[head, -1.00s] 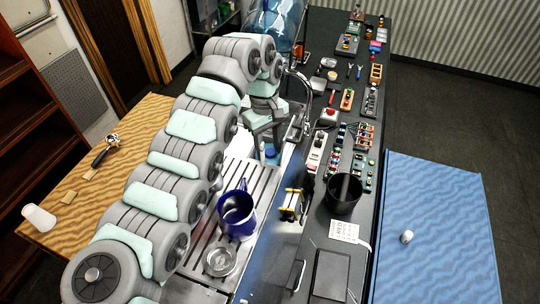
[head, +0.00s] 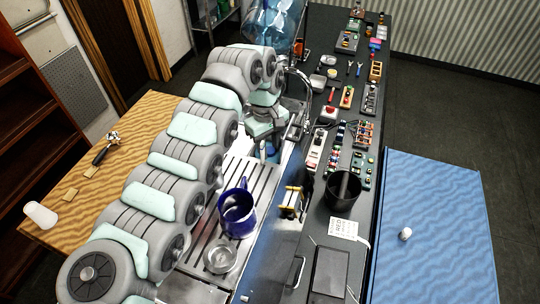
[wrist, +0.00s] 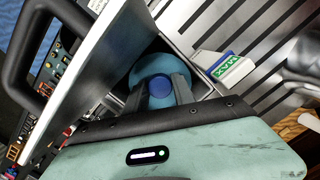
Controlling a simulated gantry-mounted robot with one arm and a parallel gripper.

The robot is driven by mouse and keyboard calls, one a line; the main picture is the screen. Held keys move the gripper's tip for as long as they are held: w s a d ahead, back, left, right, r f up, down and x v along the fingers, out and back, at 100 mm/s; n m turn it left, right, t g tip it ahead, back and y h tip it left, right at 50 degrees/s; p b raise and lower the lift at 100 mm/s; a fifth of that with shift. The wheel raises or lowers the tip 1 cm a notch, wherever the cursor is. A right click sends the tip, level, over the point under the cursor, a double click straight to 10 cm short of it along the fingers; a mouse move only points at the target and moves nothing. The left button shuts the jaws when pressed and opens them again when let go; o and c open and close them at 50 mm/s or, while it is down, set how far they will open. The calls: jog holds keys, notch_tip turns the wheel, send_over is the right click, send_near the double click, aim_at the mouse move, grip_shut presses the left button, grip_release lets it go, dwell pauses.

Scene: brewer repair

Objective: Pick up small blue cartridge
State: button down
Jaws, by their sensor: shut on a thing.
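The small blue cartridge shows in the wrist view as a round dark blue end (wrist: 157,87) with a wider teal-blue body (wrist: 147,65) around it. My gripper (wrist: 160,90) is shut on it, with one dark finger on each side. The cartridge's far end is hidden by its own body and the fingers. It sits over or inside a dark square recess with a metal rim; I cannot tell how deep. In the head view my gripper (head: 268,145) is low beside the brewer's far end, and the cartridge is mostly hidden there.
A white, blue and green labelled box (wrist: 222,66) lies close beside the recess. A blue pitcher (head: 237,214) and glass dish (head: 221,259) stand on the slatted drip tray (head: 195,250).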

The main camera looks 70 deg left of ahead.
dwell(0.3)
notch_tip(320, 180, up, 12)
notch_tip(320, 180, up, 8)
jog(key=p, duration=0.8)
send_over(270, 150)
